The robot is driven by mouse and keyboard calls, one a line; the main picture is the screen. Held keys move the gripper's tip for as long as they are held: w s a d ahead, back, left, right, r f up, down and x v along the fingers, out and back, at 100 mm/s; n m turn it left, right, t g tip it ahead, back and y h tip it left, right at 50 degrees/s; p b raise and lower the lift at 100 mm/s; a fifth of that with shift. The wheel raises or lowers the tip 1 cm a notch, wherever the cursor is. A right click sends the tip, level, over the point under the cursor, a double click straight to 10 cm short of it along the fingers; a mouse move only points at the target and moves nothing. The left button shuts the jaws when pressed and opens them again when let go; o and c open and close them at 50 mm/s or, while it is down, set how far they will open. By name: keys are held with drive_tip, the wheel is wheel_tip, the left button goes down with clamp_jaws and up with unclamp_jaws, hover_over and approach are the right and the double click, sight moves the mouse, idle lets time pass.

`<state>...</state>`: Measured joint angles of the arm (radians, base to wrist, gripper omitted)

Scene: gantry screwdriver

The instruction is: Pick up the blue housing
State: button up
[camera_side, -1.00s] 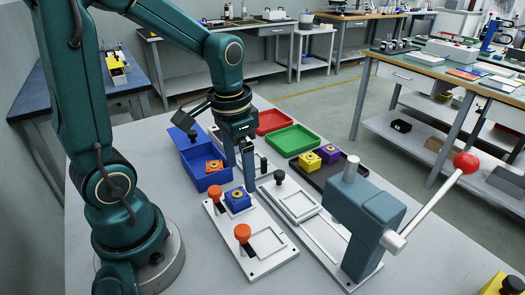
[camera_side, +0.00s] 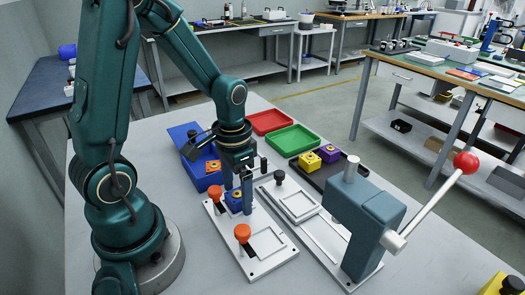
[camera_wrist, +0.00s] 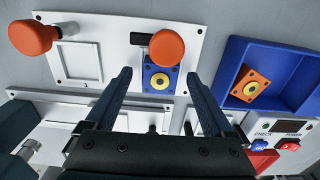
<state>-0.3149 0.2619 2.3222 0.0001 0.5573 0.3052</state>
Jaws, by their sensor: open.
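The blue housing (camera_side: 233,201) sits at the far end of the white fixture plate (camera_side: 272,262), beside an orange knob (camera_side: 216,192). It also shows in the wrist view (camera_wrist: 151,87), with a yellow ring on its top and the orange knob (camera_wrist: 167,49) partly over its edge. My gripper (camera_side: 240,188) is low over the housing, pointing down. In the wrist view my gripper (camera_wrist: 158,75) is open, one finger on each side of the housing with gaps between. Fingertip depth against the housing is hard to tell.
A second orange knob (camera_side: 242,233) stands on the near plate. A blue bin (camera_side: 206,181) holds an orange housing (camera_side: 213,165). Behind are red (camera_side: 270,122) and green (camera_side: 295,139) trays, and a dark tray with yellow (camera_side: 309,161) and purple (camera_side: 329,153) housings. A lever press (camera_side: 365,215) stands right.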

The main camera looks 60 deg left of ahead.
clamp_jaws()
drive_tip(key=shift+r, duration=0.1)
